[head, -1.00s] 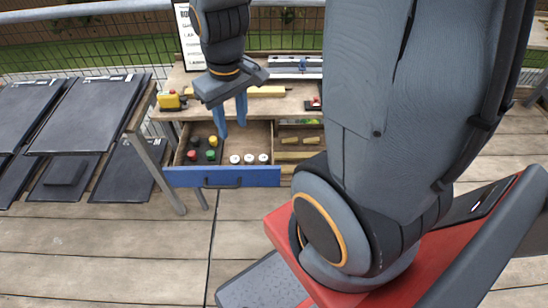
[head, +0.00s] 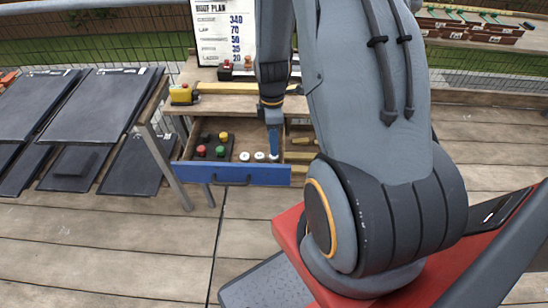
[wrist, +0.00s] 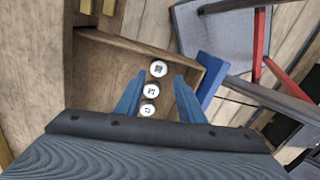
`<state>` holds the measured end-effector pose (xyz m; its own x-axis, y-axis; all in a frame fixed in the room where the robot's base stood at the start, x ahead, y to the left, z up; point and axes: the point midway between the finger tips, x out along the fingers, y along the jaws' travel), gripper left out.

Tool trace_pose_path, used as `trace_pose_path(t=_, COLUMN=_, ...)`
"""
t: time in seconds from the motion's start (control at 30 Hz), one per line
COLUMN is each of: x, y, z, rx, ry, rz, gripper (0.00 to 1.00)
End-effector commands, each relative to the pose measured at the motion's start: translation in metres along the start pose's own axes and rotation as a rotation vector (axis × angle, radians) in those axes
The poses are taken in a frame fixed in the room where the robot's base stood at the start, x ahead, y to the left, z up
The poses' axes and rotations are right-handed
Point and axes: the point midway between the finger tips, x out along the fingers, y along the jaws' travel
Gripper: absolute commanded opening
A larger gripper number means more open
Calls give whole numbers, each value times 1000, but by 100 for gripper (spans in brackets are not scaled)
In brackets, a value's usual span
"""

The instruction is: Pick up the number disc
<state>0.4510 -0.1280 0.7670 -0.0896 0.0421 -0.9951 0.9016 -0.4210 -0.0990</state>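Three white number discs lie in a row in the open drawer (head: 235,174), which has a blue front. In the head view the left disc (head: 244,157) and middle disc (head: 259,157) show clearly, while my gripper partly covers the right one. In the wrist view I see the top disc (wrist: 158,68), the middle disc (wrist: 151,90) and the lower disc (wrist: 147,110); their dark figures are too small to read surely. My gripper (wrist: 161,75) is open and empty, its blue fingers pointing down with the top disc between the tips in view. I cannot tell the height gap.
Red, green, yellow and black knobs (head: 211,148) stand at the drawer's left. Wooden pieces (head: 300,155) lie in a compartment to its right. Dark panels (head: 105,105) lean at the left.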

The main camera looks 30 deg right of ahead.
Motion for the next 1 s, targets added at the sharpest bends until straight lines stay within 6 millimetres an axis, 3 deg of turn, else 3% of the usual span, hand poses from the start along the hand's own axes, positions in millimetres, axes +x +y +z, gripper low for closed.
trace_pose_path(t=0.5, x=48, y=2, z=4, rx=2, ry=0, rz=-1, gripper=35)
trace_pose_path(t=0.87, x=54, y=3, z=4, rx=1, ry=0, rz=0, gripper=35)
trace_pose_path(t=1.0, x=54, y=3, z=4, rx=1, ry=0, rz=0, gripper=12)
